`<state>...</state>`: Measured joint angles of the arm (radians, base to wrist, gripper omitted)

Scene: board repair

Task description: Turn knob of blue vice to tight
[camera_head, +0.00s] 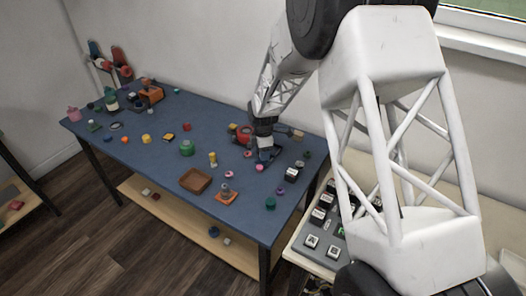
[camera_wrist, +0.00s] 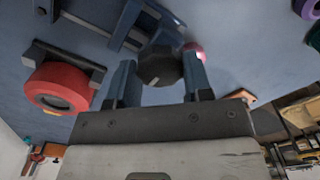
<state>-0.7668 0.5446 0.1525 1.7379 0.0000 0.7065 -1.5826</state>
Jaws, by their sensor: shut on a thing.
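The blue vice (camera_wrist: 138,22) lies on the blue tabletop, at the top of the wrist view. Its black faceted knob (camera_wrist: 160,66) sits between the two fingers of my gripper (camera_wrist: 160,64), which is shut on it. In the head view the vice (camera_head: 268,156) is a small blue shape near the table's back right part, right below my gripper (camera_head: 264,146). The knob is hidden there by the gripper. I cannot read the knob's turn angle.
A red ring-shaped thing in a dark holder (camera_wrist: 57,88) stands left of the gripper in the wrist view. A pink ball (camera_wrist: 194,49) is close to the right finger. The blue table (camera_head: 140,158) holds several small objects, including a brown tray (camera_head: 196,181).

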